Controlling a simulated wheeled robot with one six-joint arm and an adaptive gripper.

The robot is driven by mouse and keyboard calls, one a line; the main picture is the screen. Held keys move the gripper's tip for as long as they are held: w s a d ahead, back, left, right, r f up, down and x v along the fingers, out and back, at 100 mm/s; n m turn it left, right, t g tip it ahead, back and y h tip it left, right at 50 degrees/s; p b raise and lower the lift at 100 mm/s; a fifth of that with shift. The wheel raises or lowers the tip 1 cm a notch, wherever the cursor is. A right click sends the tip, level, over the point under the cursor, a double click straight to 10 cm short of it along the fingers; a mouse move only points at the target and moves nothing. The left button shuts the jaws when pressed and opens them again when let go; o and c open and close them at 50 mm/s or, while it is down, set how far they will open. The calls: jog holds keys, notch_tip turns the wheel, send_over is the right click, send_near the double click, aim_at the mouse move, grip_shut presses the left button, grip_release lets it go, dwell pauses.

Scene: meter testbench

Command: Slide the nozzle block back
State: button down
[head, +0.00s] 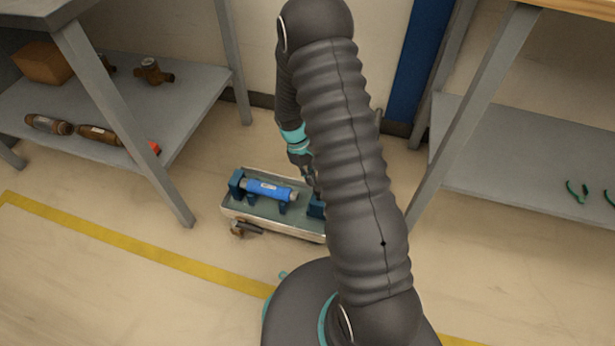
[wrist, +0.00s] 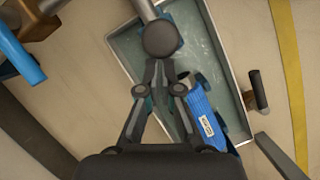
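A grey-green tray bench (head: 262,211) stands on the floor, holding a blue cylindrical meter (head: 268,190) between dark blue blocks. The right-hand block (head: 316,206) is partly hidden behind my arm; I take it for the nozzle block. My gripper (head: 312,183) points down beside it. In the wrist view my gripper's fingers (wrist: 158,70) come close together just below a round dark knob (wrist: 158,40) on a metal rod. A blue block shows partly behind the knob. The meter (wrist: 204,118) lies to the lower right. Whether the fingertips touch or hold the knob is unclear.
A dark-handled lever (wrist: 258,91) sticks out from the tray's side. A shelf (head: 190,112) with brown fittings stands at left. Another shelf (head: 500,160) with green items stands at right. A yellow line (head: 130,248) crosses the floor, which is clear left of the tray.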

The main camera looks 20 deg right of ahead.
jog(key=shift+s, duration=0.2)
jog(key=w+a+r+p, duration=0.1)
jog(key=w+a+r, duration=0.2)
jog(key=w+r, duration=0.4)
notch_tip(320, 180, up, 3)
jog(key=shift+a+f, duration=0.2)
dwell(0.4)
jog(key=s+a+r+m+t+y+p, duration=0.1)
jog(key=s+r+t, duration=0.3)
jog(key=s+r, duration=0.9)
jog(key=s+a+r+m+t+p, duration=0.1)
jog(key=s+r+m+t+p, duration=0.2)
jog(key=s+r, duration=1)
notch_tip(320, 180, up, 9)
jog(key=shift+s+f+m+t+y, duration=0.2)
jog(key=shift+s+m+t+y, duration=0.2)
jog(key=shift+m+t, duration=0.5)
